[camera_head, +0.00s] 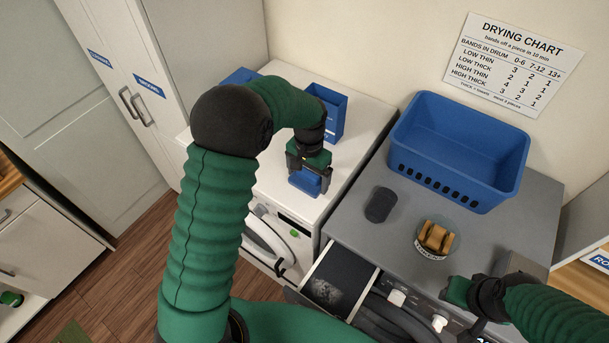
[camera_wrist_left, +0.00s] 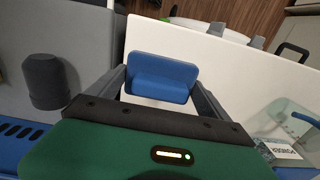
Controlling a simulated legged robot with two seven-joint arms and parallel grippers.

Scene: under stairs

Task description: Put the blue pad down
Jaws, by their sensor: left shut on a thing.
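The blue pad (camera_head: 305,183) is a small blue block with a raised grip. My left gripper (camera_head: 308,172) is shut on it, over the front right part of the white washer top (camera_head: 350,165). In the left wrist view the pad (camera_wrist_left: 163,78) sits between the two fingers, with the white top behind it. I cannot tell whether the pad touches the top. My right arm comes in at the lower right, in front of the grey dryer; its end (camera_head: 470,292) shows, but I cannot make out its jaws.
A blue open box (camera_head: 327,112) stands at the back of the white top. On the grey dryer top (camera_head: 345,215) are a blue basket (camera_head: 455,165), a dark rounded cylinder (camera_head: 380,204) and a round dish (camera_head: 431,252) with tan pieces. A drawer (camera_head: 337,280) stands open below.

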